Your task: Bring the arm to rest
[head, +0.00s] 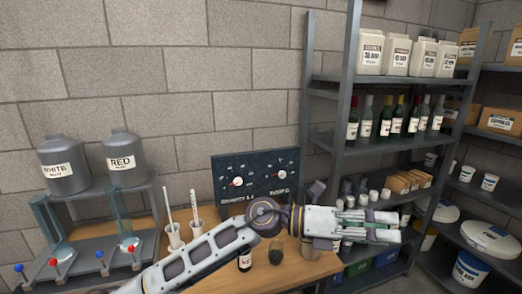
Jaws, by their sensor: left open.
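My left arm reaches in from the bottom left and stretches across the bench to the right. Its gripper (392,226) is open and empty, in front of the metal shelf unit. The gripper points right, and its fingers lie apart, one above the other. My right gripper does not show. The arm passes in front of the wooden bench (312,268) and hides part of it. A small dark labelled bottle (245,260) and a dark glass jar (276,254) stand on the bench just below the arm.
A dark gauge panel (256,176) stands behind the arm. Two grey tanks, WHITE (64,164) and RED (125,155), stand at left above taps. Two cups with sticks (174,236) are left of the arm. The shelf unit (345,82) holds bottles and jugs.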

